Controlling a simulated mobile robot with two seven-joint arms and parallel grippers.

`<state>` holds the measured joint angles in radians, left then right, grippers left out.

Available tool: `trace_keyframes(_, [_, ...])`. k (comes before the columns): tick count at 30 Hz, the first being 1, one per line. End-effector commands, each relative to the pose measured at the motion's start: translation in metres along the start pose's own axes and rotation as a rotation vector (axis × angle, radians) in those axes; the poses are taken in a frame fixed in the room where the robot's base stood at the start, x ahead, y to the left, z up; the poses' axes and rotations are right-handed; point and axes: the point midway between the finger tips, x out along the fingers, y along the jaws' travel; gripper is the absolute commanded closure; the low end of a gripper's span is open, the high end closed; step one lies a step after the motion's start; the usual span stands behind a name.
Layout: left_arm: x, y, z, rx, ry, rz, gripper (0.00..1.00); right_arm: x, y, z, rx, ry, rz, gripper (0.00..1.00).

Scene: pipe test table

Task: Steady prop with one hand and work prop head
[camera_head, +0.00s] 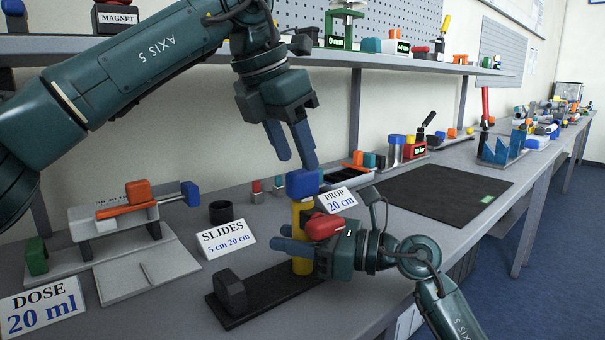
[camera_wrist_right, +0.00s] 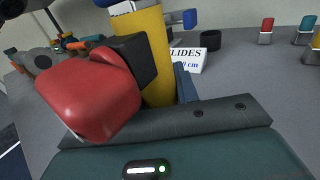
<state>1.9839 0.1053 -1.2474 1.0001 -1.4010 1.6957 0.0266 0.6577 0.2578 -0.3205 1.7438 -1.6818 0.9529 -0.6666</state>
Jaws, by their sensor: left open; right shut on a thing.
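The prop is a yellow upright column (camera_head: 302,258) on a long black base (camera_head: 262,300), with a blue head (camera_head: 303,184) on top and a red knob (camera_head: 324,226) on a black block at its side. My right gripper (camera_head: 290,244) is shut on the yellow column below the red knob. In the right wrist view the column (camera_wrist_right: 158,55) stands close in front, and the red knob (camera_wrist_right: 92,95) fills the left. My left gripper (camera_head: 297,158) is open, pointing down just above the blue head. Its fingers are apart and empty; whether a fingertip touches the head I cannot tell.
A "PROP 20 cm" card (camera_head: 338,200) and a "SLIDES" card (camera_head: 228,238) stand beside the prop. A black cup (camera_head: 222,212) is behind. A slide device (camera_head: 130,235) sits at left. A dark mat (camera_head: 445,195) lies clear at right. The shelf (camera_head: 400,65) runs above.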

Motion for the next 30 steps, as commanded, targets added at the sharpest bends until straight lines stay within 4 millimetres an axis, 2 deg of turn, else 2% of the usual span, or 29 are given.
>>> trace_keyframes(3, [0.022, -0.001, 0.000, 0.000, 0.001, -0.001, 0.55, 0.000, 0.000, 0.000, 0.000, 0.001, 0.000, 1.00])
trace_keyframes(9, [0.042, 0.000, 0.000, -0.001, 0.000, 0.000, 0.55, 0.000, 0.000, 0.000, 0.000, 0.001, 0.000, 1.00])
trace_keyframes(20, [0.047, 0.000, 0.000, -0.001, 0.000, 0.001, 0.55, 0.000, 0.000, 0.000, 0.000, 0.001, 0.000, 1.00])
trace_keyframes(30, [0.046, 0.000, 0.000, -0.001, -0.001, 0.001, 0.82, 0.000, 0.000, 0.000, 0.000, 0.001, 0.000, 1.00])
